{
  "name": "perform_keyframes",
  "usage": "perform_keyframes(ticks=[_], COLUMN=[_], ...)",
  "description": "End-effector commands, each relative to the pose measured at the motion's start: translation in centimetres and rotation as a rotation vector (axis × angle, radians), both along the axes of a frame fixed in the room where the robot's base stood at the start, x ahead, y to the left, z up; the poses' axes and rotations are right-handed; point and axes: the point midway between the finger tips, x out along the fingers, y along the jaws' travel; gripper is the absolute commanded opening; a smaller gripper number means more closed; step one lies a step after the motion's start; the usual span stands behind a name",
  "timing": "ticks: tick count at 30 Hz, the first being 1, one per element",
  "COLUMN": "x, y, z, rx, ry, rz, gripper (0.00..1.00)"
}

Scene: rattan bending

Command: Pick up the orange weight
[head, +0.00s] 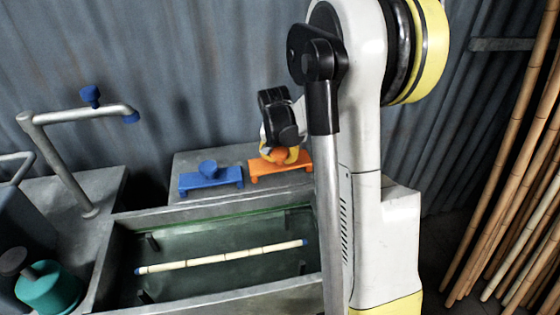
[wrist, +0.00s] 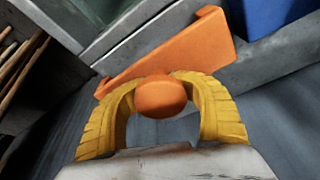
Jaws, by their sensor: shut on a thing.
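The orange weight (head: 267,170) is a flat bar with a round knob on top. In the head view it is on the grey ledge behind the trough, and I cannot tell whether it touches the ledge. My gripper (head: 279,156) is over the bar with its yellow fingers around the knob. In the wrist view the two yellow fingers (wrist: 163,98) are closed on both sides of the orange knob, and the orange bar (wrist: 185,50) extends behind it. The fingers hide part of the knob in the head view.
A blue weight (head: 210,177) sits on the ledge just left of the orange one. A grey trough (head: 112,262) in front holds a pale rattan pole (head: 222,257) in greenish water. A metal tap (head: 62,165) and teal container (head: 50,289) stand left. Poles (head: 520,170) lean at right.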

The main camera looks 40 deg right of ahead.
Motion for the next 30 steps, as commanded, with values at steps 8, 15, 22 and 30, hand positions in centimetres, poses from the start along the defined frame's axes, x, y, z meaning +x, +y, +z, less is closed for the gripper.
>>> perform_keyframes(ticks=[8,15,22,30], x=[-0.7,-4.8,-8.6,-10.9], y=[0.1,1.0,1.8,2.3], z=[3.8,6.2,8.5,9.8], rx=[0.0,0.0,0.0,-0.001], ry=[0.0,0.0,0.0,-0.001], rz=[-0.001,0.0,-0.001,0.0], gripper=[0.0,0.0,0.0,0.0])
